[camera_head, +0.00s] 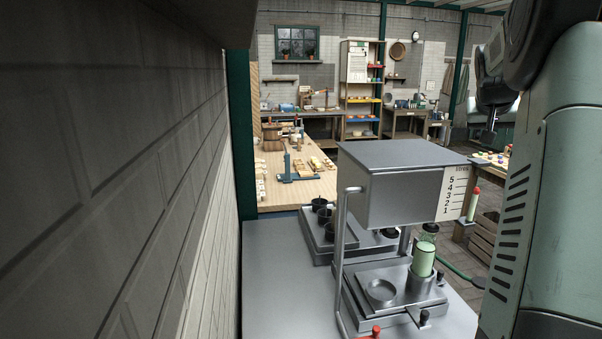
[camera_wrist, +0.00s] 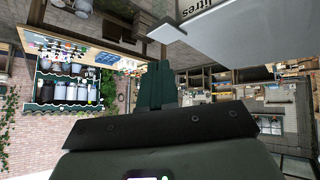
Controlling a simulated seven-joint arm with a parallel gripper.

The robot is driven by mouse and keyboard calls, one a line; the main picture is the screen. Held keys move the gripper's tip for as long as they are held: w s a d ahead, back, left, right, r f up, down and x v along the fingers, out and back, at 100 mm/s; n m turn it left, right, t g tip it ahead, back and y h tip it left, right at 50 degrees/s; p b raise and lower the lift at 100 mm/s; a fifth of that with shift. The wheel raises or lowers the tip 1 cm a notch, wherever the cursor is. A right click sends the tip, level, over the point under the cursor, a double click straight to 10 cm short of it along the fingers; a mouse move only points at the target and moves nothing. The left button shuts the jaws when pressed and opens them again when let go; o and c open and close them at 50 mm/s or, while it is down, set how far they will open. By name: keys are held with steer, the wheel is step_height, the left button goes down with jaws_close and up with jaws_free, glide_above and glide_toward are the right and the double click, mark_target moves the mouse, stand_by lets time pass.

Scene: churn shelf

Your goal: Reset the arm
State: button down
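My arm fills the right side of the head view. Its end, with my gripper (camera_head: 490,133), hangs at the upper right, small and dark, above and to the right of the steel tank. In the wrist view my gripper (camera_wrist: 157,80) shows as dark green fingers close together, with nothing visible between them. It is in free air and touches nothing that I can see. The wrist picture appears upside down, with the tank's litre lettering inverted at the top.
A steel tank (camera_head: 395,195) with a litre scale stands on the metal bench (camera_head: 285,285). A green cylinder (camera_head: 423,258) stands below it. A red-tipped green tube (camera_head: 472,205) is at its right. A brick wall (camera_head: 110,170) closes the left. A wooden table (camera_head: 300,190) lies behind.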

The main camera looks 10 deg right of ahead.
steer(key=s+a+r+n+y, duration=0.1)
steer(key=s+a+r+n, duration=0.1)
steer(key=a, duration=0.8)
steer(key=s+a+r+n+y, duration=0.1)
steer(key=a+r+n, duration=0.1)
steer(key=a, duration=0.9)
steer(key=s+a+f+n+y, duration=0.15)
steer(key=s+a+n, duration=0.25)
steer(key=s+a, duration=0.9)
steer(key=s+a+f+y, duration=0.1)
steer(key=s+a+f, duration=0.3)
steer(key=s, duration=0.2)
steer(key=s+a+f+y, duration=0.1)
steer(key=s+a+f, duration=0.3)
steer(key=s, duration=0.3)
steer(key=shift+a+f+m+y, duration=0.15)
steer(key=shift+f+m+y, duration=0.15)
steer(key=shift+y, duration=0.05)
steer(key=c, duration=1.8)
jaws_free()
steer(key=shift+w, duration=0.1)
steer(key=shift+c, duration=0.2)
